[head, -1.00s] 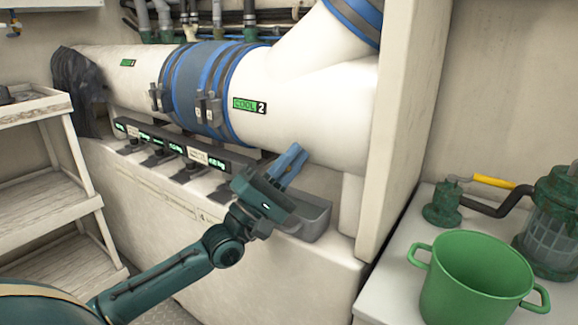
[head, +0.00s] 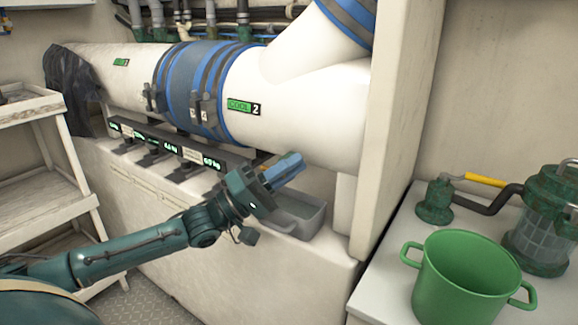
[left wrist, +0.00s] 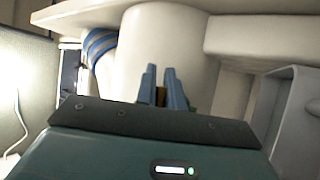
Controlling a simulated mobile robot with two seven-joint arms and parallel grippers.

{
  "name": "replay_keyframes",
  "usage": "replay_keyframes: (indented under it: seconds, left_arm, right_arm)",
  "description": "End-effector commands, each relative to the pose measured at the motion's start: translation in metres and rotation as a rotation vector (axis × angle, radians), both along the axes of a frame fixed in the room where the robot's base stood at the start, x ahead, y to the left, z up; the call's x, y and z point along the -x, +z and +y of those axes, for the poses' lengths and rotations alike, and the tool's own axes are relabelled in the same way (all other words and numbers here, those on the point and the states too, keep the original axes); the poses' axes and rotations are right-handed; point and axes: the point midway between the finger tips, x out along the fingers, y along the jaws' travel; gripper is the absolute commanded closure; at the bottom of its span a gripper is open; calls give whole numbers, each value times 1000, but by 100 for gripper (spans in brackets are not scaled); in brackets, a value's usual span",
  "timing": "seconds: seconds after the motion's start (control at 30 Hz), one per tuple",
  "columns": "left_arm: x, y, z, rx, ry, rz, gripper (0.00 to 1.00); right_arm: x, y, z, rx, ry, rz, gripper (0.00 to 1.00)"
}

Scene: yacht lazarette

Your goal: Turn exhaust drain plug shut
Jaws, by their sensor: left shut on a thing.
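The white exhaust pipe (head: 300,115) runs across the head view, with a blue-banded sleeve (head: 195,85) and a green label reading COOL 2. My left gripper (head: 290,165) is under the right part of the pipe. In the left wrist view its blue fingers (left wrist: 162,88) point at the pipe's pale underside (left wrist: 170,45). They are shut on a small brass-yellow piece (left wrist: 161,97), which looks like the drain plug. The fingers hide most of it, and I cannot tell how far it is turned. My right gripper is not in view.
A grey tray (head: 305,222) sits on the ledge just below my left gripper. A white partition (head: 392,130) stands to the right. Beyond it are a green pot (head: 465,280), a strainer (head: 545,225) and a yellow-handled valve (head: 485,180). White shelves (head: 45,190) stand at left.

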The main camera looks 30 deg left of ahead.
Motion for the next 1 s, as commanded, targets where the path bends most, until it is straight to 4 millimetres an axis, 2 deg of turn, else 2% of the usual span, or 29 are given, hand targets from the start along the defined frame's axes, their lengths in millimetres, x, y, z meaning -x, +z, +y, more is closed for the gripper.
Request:
replay_keyframes:
  seconds: [0.23, 0.27, 0.5, 0.83, 1.0]
  left_arm:
    - [0, 2, 1, -2, 3, -5, 100]
    - [0, 1, 0, -2, 3, -5, 89]
    - [0, 1, 0, 0, 1, -2, 70]
    - [2, -2, 2, 0, 1, 1, 69]
    - [14, -10, 12, -2, 1, 5, 69]
  right_arm:
    - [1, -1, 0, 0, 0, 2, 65]
    - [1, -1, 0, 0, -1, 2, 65]
    - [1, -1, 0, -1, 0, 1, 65]
    - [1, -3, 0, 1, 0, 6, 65]
    - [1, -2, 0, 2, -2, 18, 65]
